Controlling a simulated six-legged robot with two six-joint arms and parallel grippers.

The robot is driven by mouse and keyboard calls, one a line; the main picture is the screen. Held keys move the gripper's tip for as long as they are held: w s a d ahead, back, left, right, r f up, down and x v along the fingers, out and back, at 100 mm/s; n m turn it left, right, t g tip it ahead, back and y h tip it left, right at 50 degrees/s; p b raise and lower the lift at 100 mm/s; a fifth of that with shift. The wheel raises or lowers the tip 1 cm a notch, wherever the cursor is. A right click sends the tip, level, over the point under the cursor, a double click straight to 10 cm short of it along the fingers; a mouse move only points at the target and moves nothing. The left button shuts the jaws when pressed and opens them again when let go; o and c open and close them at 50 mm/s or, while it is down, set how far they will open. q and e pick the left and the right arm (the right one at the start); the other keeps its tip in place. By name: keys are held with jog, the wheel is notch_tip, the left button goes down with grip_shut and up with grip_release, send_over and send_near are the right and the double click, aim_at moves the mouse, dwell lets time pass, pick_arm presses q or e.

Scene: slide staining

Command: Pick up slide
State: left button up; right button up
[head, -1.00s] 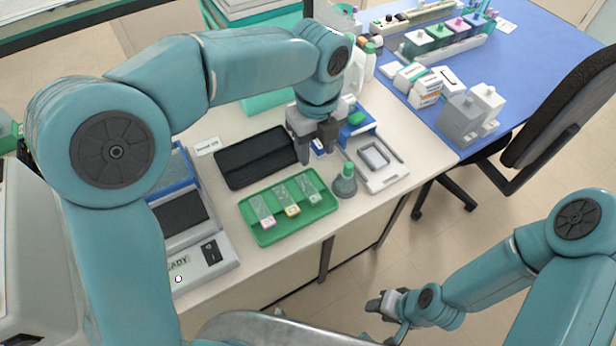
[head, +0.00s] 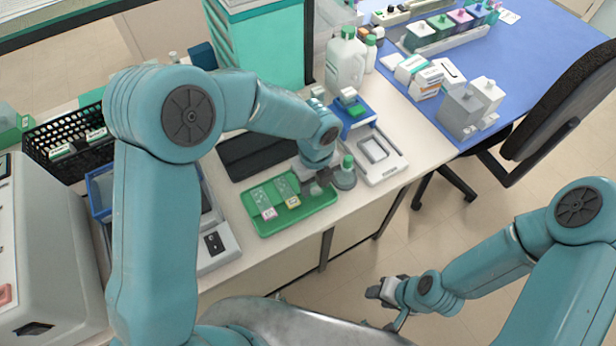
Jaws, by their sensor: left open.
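A green tray (head: 262,228) lies on the white bench. Two glass slides show on it: one with a pink-edged label (head: 266,208) at left, and one with a yellow-edged label (head: 290,197) beside it. My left gripper (head: 316,190) is open, pointing down over the right part of the tray. It covers the place of the third slide, so I cannot see that slide or whether the fingers touch it. My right gripper (head: 376,291) is at lower right over the floor, away from the bench; its jaws are too small to read.
A grey-green bottle (head: 345,174) stands close to the right of the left gripper. A black mat (head: 250,155) lies behind the tray. A device (head: 215,245) borders the tray's left.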

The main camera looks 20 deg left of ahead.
pick_arm(q)
jog(key=shift+w+d+f, duration=0.1)
jog(key=shift+w+f, duration=0.1)
jog(key=shift+f, duration=0.5)
jog(key=shift+s, duration=0.15)
jog(key=c, duration=0.8)
jog(key=shift+r, duration=0.1)
